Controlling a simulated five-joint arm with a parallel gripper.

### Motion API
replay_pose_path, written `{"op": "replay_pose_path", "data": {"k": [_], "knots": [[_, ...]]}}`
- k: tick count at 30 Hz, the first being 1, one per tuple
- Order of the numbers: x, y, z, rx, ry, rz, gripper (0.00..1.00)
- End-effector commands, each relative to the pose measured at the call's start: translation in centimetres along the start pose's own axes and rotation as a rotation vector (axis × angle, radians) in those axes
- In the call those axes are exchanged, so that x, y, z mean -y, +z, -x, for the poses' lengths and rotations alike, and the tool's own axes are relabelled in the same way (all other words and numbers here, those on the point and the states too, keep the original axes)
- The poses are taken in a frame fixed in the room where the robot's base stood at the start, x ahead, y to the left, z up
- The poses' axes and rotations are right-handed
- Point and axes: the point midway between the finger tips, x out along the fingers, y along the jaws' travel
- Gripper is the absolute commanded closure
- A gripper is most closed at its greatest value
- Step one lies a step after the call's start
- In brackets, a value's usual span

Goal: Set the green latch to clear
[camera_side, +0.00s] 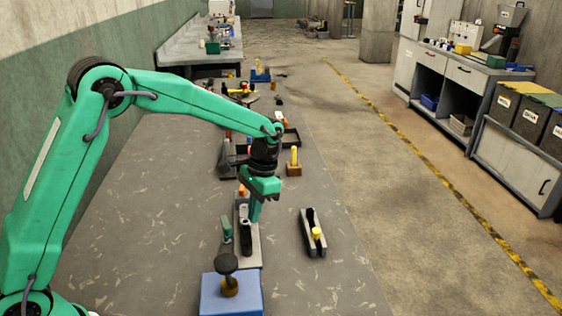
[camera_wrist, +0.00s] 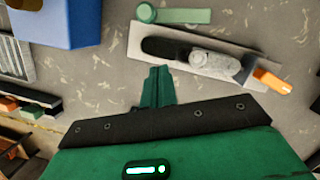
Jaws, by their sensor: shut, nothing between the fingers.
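The green latch (camera_side: 227,229) is a short bar beside the left edge of a light grey plate. In the wrist view the latch (camera_wrist: 180,15) lies beyond the plate, with a round pivot-like end at its left and its bar pointing right, slightly angled to the plate's edge. No "clear" mark is readable. My gripper (camera_side: 255,215) is shut and empty above the plate; its fingers (camera_wrist: 158,85) point toward the plate, apart from the latch.
A dark channel with a yellow peg (camera_side: 314,240) lies to the right. A wooden block with a yellow peg (camera_side: 293,166) and several clustered items stand farther back. The table's left side is clear.

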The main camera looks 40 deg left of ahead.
Motion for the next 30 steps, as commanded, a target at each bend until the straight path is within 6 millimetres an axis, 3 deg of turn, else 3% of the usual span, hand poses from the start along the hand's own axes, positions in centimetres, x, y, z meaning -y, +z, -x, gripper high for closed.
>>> {"op": "replay_pose_path", "data": {"k": [3, 12, 18, 30], "knots": [[-0.1, -1.2, 0.6, -0.001, -0.002, 0.0, 1.0], [-0.4, -1.1, 6.0, -0.004, -0.004, 0.001, 1.0], [-0.6, -1.1, 8.7, -0.001, -0.004, 0.001, 1.0], [-0.7, -1.0, 10.3, 0.001, -0.004, 0.001, 1.0]]}}
